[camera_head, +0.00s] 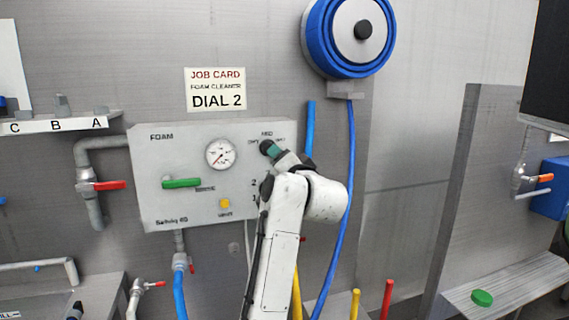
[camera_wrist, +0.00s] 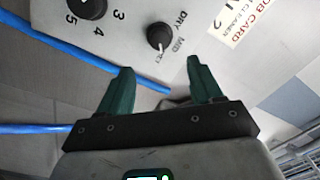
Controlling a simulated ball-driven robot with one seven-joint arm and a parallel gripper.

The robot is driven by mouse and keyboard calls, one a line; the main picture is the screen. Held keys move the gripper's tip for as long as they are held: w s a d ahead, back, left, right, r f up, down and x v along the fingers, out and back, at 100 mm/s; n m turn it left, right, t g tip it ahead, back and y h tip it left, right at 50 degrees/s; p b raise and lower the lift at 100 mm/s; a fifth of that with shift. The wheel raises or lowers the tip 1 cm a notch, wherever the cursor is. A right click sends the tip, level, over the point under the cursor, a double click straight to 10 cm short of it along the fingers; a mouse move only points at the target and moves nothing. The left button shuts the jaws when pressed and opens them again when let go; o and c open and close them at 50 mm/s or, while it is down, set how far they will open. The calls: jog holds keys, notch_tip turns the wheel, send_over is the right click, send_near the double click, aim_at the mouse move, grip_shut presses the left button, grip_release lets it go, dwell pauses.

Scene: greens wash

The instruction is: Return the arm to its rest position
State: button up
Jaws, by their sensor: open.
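My gripper (camera_wrist: 160,72) shows two green fingers spread apart in the wrist view, with nothing between them. In the head view my gripper (camera_head: 274,153) is a small green end at the upper right of the foam panel (camera_head: 185,208), partly hidden by my wrist. My white arm is raised in front of the panel's right side. In the wrist view a black knob (camera_wrist: 160,36) marked DRY and MID lies beyond the fingertips, apart from them. A second black knob (camera_wrist: 87,7) with numbers 3, 4 and 5 is at the top left.
A blue hose reel (camera_head: 327,55) hangs above my arm, and its blue hose (camera_head: 346,210) runs down just right of it. A red-handled valve (camera_head: 110,186) is left of the panel. A bench (camera_head: 520,285) with a green object stands at the right.

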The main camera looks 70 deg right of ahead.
jog(key=shift+s+a, duration=0.1)
jog(key=shift+a, duration=0.05)
dwell(0.4)
jog(key=w+a+f+n+g+y, duration=0.1)
jog(key=a+f+n+y, duration=0.25)
jog(key=a+f, duration=0.4)
jog(key=w+a+f+n+g+y, duration=0.1)
jog(key=a+f+n+y, duration=0.25)
jog(key=f, duration=0.65)
jog(key=w+a+f+n+g+y, duration=0.1)
jog(key=a+f+n+y, duration=0.1)
jog(key=a+f+n, duration=0.45)
jog(key=s+a+f+n+g+y, duration=0.4)
jog(key=s+a+f+n+g, duration=0.2)
jog(key=s+a+f, duration=1.3)
notch_tip(320, 180, down, 4)
jog(key=s+g, duration=0.2)
jog(key=shift+s+y, duration=0.3)
